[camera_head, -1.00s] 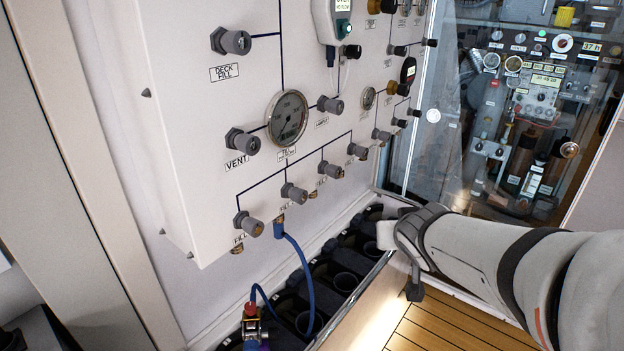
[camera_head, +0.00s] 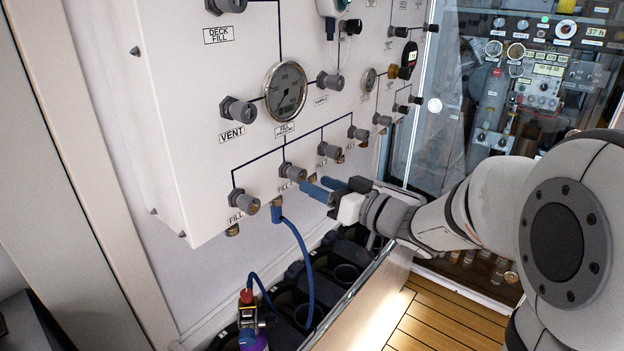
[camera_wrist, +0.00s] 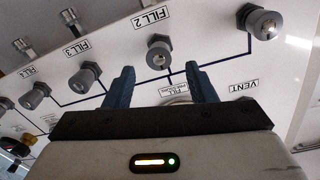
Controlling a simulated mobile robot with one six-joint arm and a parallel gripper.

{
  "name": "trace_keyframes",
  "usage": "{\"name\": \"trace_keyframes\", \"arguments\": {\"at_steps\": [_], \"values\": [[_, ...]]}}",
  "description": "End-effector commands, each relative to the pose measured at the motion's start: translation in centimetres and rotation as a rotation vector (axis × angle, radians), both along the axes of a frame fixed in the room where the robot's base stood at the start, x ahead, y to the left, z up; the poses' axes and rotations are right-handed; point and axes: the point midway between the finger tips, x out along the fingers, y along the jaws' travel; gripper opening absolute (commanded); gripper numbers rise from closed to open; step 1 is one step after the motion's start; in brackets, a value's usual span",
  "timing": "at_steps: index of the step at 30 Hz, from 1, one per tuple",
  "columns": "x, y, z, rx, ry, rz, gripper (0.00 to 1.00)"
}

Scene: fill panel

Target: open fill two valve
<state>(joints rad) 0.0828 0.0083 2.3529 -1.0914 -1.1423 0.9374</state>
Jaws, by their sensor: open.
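The fill two valve is a grey knob (camera_head: 292,172) low on the white panel, second from the left in the fill row. The fingers look apart from the knob; the exact gap is hard to tell. The first fill knob (camera_head: 244,202) is to the left.
Other knobs, including the vent knob (camera_head: 238,110), and a round gauge (camera_head: 285,91) stick out from the panel. A blue hose (camera_head: 305,262) hangs below to a bottle (camera_head: 250,337) among dark holders. A glass door (camera_head: 425,125) stands at right.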

Motion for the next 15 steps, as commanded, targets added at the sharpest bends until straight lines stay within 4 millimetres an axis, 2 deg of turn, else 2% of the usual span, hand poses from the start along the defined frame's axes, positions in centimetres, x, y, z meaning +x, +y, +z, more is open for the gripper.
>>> {"name": "trace_keyframes", "arguments": {"at_steps": [6,15], "values": [[2.3,2.7,0.0,-0.001,0.0,0.002,0.51],[3.4,3.8,0.0,-0.001,-0.002,-0.002,0.51]]}}
